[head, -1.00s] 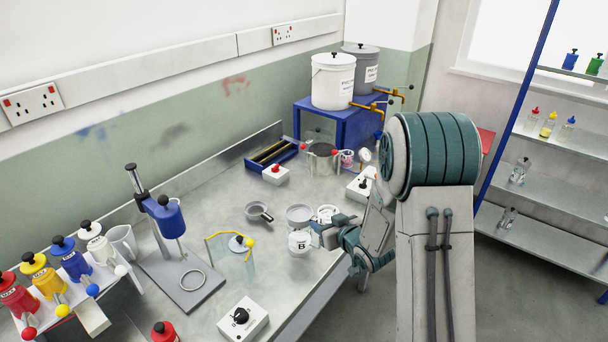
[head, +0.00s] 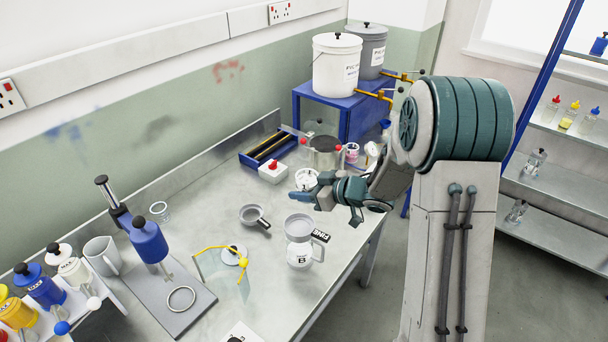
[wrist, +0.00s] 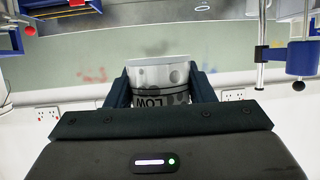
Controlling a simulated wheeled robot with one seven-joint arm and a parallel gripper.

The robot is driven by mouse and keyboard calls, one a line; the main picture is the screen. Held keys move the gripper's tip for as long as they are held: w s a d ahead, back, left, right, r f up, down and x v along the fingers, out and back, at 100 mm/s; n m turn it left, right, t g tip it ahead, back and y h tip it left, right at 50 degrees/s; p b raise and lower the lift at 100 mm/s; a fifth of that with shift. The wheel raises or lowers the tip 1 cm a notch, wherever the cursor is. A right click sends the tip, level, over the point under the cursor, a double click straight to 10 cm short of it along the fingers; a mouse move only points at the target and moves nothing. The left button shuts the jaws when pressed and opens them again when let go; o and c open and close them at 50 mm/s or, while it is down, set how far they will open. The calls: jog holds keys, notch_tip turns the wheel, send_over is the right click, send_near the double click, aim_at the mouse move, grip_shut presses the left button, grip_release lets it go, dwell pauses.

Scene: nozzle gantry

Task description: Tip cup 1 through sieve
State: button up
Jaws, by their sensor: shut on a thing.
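My gripper (head: 304,196) is shut on a pale cup (head: 307,177), seen beyond the fingers in the head view. In the wrist view the cup (wrist: 160,80) sits between both fingers, with grey spots and a dark band reading "LOW". I cannot read a cup number or tell its contents or exact tilt. A round sieve (head: 298,226) with a dark handle tag, apparently "FINE", sits over a white mug marked B (head: 300,256). The held cup is behind the sieve in the head view, apart from it.
A dark-handled pan or strainer (head: 252,214) lies left of the sieve. A yellow-framed clear guard (head: 222,262) and a stand (head: 165,290) are further left. A red-button box (head: 272,171) and a metal pot (head: 325,154) stand behind. Bare bench lies between.

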jog(key=shift+w+f, duration=0.1)
jog(key=shift+w, duration=0.15)
jog(key=shift+s+f, duration=0.25)
jog(key=shift+f, duration=0.25)
jog(key=shift+a+f, duration=0.1)
jog(key=shift+f, duration=0.7)
jog(key=shift+w+n, duration=0.15)
jog(key=shift+n, duration=0.15)
jog(key=shift+w+f+t+b, duration=0.2)
jog(key=shift+t+b, duration=0.2)
jog(key=shift+b, duration=0.2)
jog(key=n+b, duration=0.1)
jog(key=b, duration=0.1)
jog(key=n+t+h+b, duration=0.1)
jog(key=b, duration=0.2)
jog(key=shift+w+d+r, duration=0.2)
jog(key=shift+w+d, duration=0.1)
jog(key=shift+d, duration=0.1)
jog(key=shift+r+p, duration=0.25)
jog(key=shift+p, duration=0.05)
jog(key=shift+w+d+n+t+b, duration=0.1)
jog(key=shift+d+n+t+b, duration=0.2)
jog(key=shift+b, duration=0.35)
